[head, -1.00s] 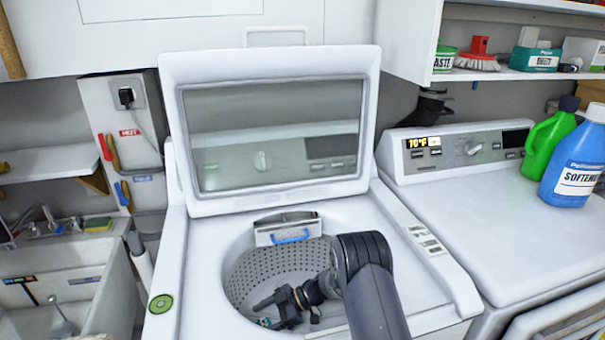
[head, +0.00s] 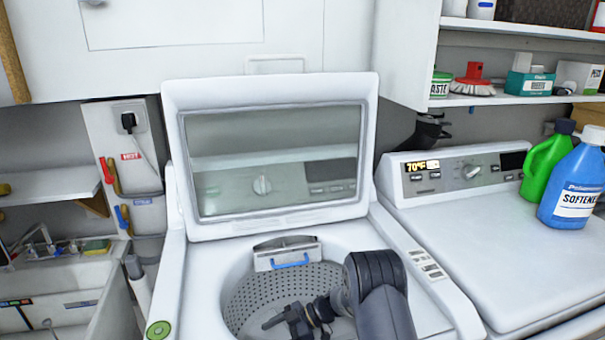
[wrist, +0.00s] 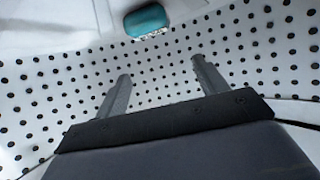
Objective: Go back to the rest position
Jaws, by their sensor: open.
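My gripper (head: 283,322) is down inside the perforated drum (head: 262,290) of the open top-load washer (head: 190,262). In the wrist view my gripper (wrist: 158,78) has its two fingers spread apart with nothing between them. The dotted drum wall (wrist: 60,85) lies ahead of the fingers. A teal object (wrist: 146,20) shows beyond the fingertips, apart from them. My arm reaches in over the washer's front right rim.
The raised lid (head: 275,155) stands behind the drum opening. A dispenser with a blue handle (head: 290,258) sits at the drum's back rim. To the right, a second machine (head: 480,240) holds a green bottle (head: 545,155) and a blue softener bottle (head: 572,190). A sink (head: 60,300) is at left.

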